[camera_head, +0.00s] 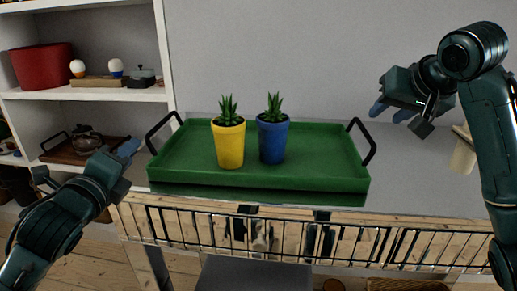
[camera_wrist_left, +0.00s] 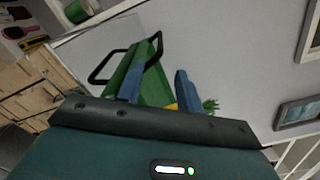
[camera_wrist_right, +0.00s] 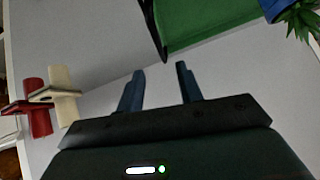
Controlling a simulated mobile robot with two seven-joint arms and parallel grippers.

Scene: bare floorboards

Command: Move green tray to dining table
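The green tray (camera_head: 310,172) sits on a grey-topped surface (camera_head: 415,180), with a black handle at each end. A yellow pot (camera_head: 230,145) and a blue pot (camera_head: 272,140), each with a spiky plant, stand upright on it. My left gripper (camera_head: 128,150) is left of the tray, near the left handle and apart from it; in the left wrist view its blue fingers (camera_wrist_left: 158,88) are spread and empty. My right gripper (camera_head: 390,112) is above and right of the right handle; in the right wrist view its fingers (camera_wrist_right: 158,85) are apart with nothing between them. No dining table is identifiable.
A white shelf unit (camera_head: 90,95) stands at the left with a red pot (camera_head: 42,66), egg cups and a brown tray with a teapot. A wire rail (camera_head: 290,235) runs along the surface's front. A cream object (camera_head: 463,150) stands at the right, beside a red one (camera_wrist_right: 38,108).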

